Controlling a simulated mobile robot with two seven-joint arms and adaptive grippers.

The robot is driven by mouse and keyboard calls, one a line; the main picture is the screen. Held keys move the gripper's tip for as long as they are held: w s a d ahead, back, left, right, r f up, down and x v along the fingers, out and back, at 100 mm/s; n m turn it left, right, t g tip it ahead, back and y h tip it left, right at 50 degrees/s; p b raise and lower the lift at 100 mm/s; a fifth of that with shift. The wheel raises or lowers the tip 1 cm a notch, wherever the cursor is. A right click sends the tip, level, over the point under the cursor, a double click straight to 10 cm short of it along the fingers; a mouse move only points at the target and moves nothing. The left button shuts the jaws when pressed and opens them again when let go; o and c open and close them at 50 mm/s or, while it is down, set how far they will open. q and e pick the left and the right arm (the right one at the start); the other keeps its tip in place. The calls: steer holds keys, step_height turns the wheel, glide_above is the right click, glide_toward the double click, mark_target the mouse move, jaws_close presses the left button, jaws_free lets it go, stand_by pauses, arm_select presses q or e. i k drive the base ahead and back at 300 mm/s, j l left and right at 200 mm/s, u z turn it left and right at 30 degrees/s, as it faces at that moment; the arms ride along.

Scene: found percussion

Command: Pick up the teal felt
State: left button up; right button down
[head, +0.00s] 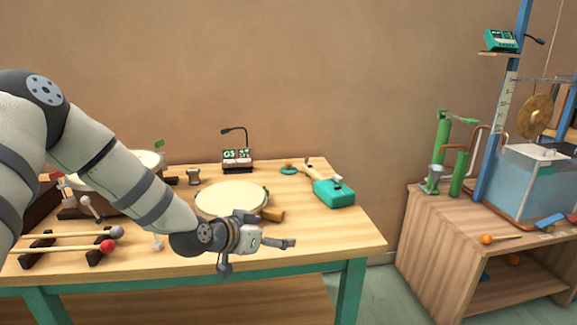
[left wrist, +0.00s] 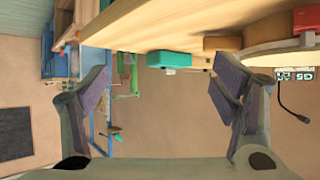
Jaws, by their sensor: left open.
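I cannot tell for sure which thing is the teal felt. A small flat teal piece (head: 289,171) lies at the back of the wooden table (head: 330,232), beside a wooden-handled tool. A larger teal block (head: 334,193) with fittings on top sits near the table's right end; it also shows in the left wrist view (left wrist: 168,59). My left gripper (head: 290,243) is open and empty over the table's front part, in front of the drum and apart from both teal things. Its spread fingers show in the left wrist view (left wrist: 160,88). My right gripper is not in view.
A round drum (head: 230,197) stands mid-table with a wooden block beside it. A display with a thin microphone (head: 238,158) stands behind. Mallets (head: 65,247) lie on a rack at left. A cabinet at right bears a water tank (head: 535,185) and gong (head: 534,116). The table's front right is clear.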

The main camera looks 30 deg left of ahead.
mark_target(287, 169)
steer(key=i+j, duration=1.1)
steer(key=i, duration=0.1)
